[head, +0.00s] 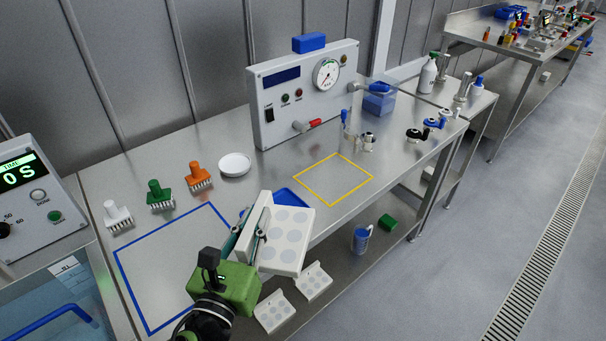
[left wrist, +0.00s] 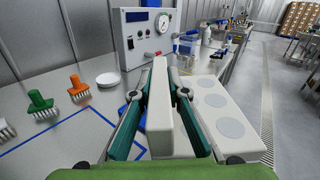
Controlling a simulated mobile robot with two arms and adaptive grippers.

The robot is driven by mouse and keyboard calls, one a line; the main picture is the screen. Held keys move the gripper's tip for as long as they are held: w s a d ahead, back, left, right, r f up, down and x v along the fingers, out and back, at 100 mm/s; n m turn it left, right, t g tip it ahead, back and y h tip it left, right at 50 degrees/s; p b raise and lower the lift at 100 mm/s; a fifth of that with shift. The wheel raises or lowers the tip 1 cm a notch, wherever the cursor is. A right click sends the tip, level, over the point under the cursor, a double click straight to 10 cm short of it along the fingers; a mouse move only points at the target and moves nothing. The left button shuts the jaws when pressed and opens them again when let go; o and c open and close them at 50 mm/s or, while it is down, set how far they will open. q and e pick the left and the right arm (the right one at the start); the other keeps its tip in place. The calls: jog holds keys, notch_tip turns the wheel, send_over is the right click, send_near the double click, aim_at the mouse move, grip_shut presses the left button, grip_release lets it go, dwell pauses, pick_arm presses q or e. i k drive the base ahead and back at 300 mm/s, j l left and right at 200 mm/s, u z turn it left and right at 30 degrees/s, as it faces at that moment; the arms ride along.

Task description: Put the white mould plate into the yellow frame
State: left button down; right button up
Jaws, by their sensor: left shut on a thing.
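The white mould plate (head: 288,238) has round grey recesses on its face and an upright wall along one side. My left gripper (head: 250,232) is shut on that wall. In the left wrist view, the wall (left wrist: 160,112) stands between the two teal fingers, and the recessed face (left wrist: 222,112) lies to the right. The plate is tilted in the head view and appears held above the table's front edge. The yellow frame (head: 321,160) is an empty outline on the table, farther back and right of the plate. My right gripper is not in view.
A blue tray (head: 291,197) is partly hidden behind the plate. A grey gauge box (head: 302,97) stands behind the yellow frame, and a small stand (head: 350,140) at its far right corner. Two smaller white plates (head: 313,281) (head: 273,311) lie lower down. The blue frame (head: 118,262) is at left.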

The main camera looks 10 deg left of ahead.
aim_at(340, 182)
jog(key=i+l+u, duration=0.2)
jog(key=l, duration=0.15)
jog(key=i+l+u, duration=0.15)
jog(key=l, duration=0.2)
jog(key=i+l+u, duration=0.2)
jog(key=l, duration=0.2)
jog(key=i+l+u, duration=0.2)
jog(key=l, duration=0.2)
jog(key=i+l, duration=0.1)
jog(key=l, duration=0.3)
jog(key=i+l, duration=0.15)
jog(key=l, duration=0.2)
jog(key=i+l, duration=0.1)
jog(key=l, duration=0.3)
